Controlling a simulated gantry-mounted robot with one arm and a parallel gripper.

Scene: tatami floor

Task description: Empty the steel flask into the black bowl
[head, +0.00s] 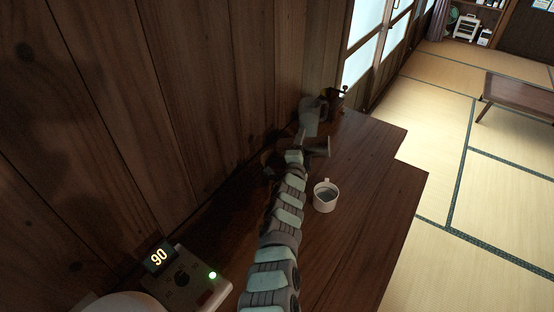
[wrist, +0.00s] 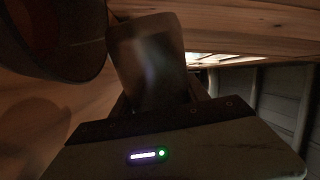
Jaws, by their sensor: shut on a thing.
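My gripper (head: 300,149) is at the far end of my arm, above the wooden counter by the wall. It is shut on the steel flask, a grey metallic cylinder that fills the upper middle of the wrist view (wrist: 150,62). In the head view the flask (head: 318,147) looks tilted well over, sticking out to the right of the gripper. The black bowl (wrist: 52,32) shows as a large dark round shape at the upper left of the wrist view, close beside the flask. In the head view the bowl is mostly hidden behind my arm. I cannot see the flask's contents.
A white mug (head: 325,197) with something grey inside stands right of my arm. A grey jug (head: 312,113) and a dark brown object (head: 336,97) stand at the counter's far end. A device reading 90 (head: 182,278) is at the near left. The counter's right side is clear.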

